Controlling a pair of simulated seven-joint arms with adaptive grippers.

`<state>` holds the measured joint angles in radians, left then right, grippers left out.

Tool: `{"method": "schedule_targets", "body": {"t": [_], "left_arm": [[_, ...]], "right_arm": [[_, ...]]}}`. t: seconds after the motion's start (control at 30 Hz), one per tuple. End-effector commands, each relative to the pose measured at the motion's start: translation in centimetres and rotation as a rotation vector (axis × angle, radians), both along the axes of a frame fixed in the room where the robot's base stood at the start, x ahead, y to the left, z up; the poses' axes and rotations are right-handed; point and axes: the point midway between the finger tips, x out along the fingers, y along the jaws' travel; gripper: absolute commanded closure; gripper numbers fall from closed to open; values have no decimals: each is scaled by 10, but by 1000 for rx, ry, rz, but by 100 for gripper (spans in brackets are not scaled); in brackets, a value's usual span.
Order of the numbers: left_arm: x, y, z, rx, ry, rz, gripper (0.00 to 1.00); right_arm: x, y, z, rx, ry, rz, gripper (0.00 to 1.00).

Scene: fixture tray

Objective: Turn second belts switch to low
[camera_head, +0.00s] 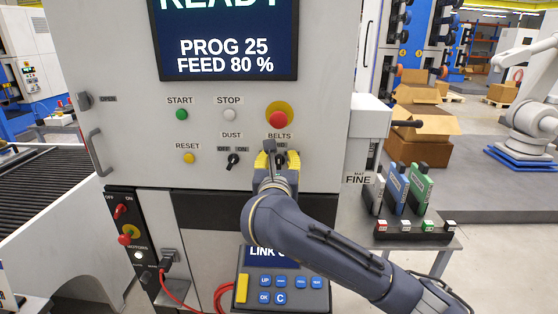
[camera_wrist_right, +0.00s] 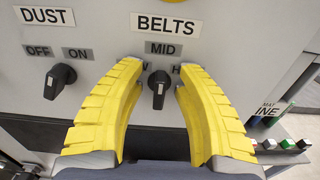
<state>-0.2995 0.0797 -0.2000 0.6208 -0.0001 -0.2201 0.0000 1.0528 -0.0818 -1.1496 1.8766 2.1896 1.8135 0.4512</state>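The belts switch (camera_wrist_right: 159,85) is a black rotary knob on the light panel, under the BELTS label (camera_wrist_right: 165,24) and the MID mark (camera_wrist_right: 159,48). The marks on its two sides are mostly covered by my fingers; only a W at left and an H at right show. I cannot tell for sure which mark the knob points to. My right gripper (camera_head: 277,161) is open, its yellow fingers (camera_wrist_right: 160,92) on both sides of the knob with gaps visible. In the head view it hides most of the knob. My left gripper is not in view.
The dust switch (camera_head: 233,160) with OFF and ON marks is left of the belts switch. A red emergency button (camera_head: 279,118) sits just above. START (camera_head: 182,114), STOP (camera_head: 230,114) and RESET (camera_head: 189,158) buttons are on the same panel. A blue keypad (camera_head: 283,284) hangs below.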

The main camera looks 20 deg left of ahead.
Motion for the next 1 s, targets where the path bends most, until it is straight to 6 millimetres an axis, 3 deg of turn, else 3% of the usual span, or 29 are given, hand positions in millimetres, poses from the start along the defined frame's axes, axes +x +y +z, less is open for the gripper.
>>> {"method": "schedule_targets", "body": {"t": [0.27,0.57,1.0], "left_arm": [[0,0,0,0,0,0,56],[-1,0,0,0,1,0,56],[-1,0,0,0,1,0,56]], "right_arm": [[0,0,0,0,0,-1,66],[0,0,0,0,0,-1,100],[0,0,0,-15,-3,-1,100]]}}
